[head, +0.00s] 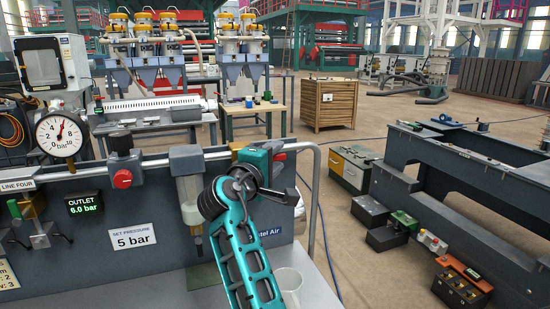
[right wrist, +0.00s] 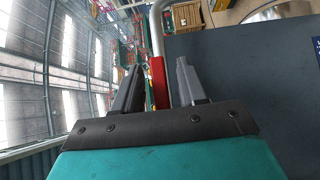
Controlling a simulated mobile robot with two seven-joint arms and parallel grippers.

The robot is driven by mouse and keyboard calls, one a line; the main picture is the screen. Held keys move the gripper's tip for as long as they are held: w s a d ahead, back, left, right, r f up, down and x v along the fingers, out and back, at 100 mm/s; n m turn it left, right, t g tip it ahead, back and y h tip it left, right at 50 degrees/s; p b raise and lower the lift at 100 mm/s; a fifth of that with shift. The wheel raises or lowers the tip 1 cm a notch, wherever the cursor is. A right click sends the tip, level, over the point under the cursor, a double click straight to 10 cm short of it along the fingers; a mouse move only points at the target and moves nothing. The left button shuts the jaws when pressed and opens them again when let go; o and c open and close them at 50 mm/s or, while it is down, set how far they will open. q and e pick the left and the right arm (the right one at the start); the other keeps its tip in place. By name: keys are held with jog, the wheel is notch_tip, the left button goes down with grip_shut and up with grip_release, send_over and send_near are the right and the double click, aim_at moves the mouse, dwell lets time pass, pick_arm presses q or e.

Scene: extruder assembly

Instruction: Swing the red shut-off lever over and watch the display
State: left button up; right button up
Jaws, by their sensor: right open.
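The red lever (right wrist: 158,82) shows in the right wrist view as an upright red bar between the two fingers of my right gripper (right wrist: 160,70). The gripper is open, and I see no clear contact with the lever. In the head view the teal right arm reaches over the panel's right end, and the gripper is seen side-on. The arm hides most of the lever's surroundings there. The display (head: 86,204) on the left of the panel reads OUTLET 6.0 bar in green. My left gripper does not show.
A round gauge (head: 60,137) with a red needle stands on the panel's top left. A red knob (head: 122,178) and a SET PRESSURE 5 bar label (head: 131,239) are to its right. A white mug (head: 289,286) stands beside my arm. A pale rail (head: 316,190) bends round the panel's right end.

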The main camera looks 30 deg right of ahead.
jog(key=shift+c, duration=0.3)
grip_shut()
dwell(0.3)
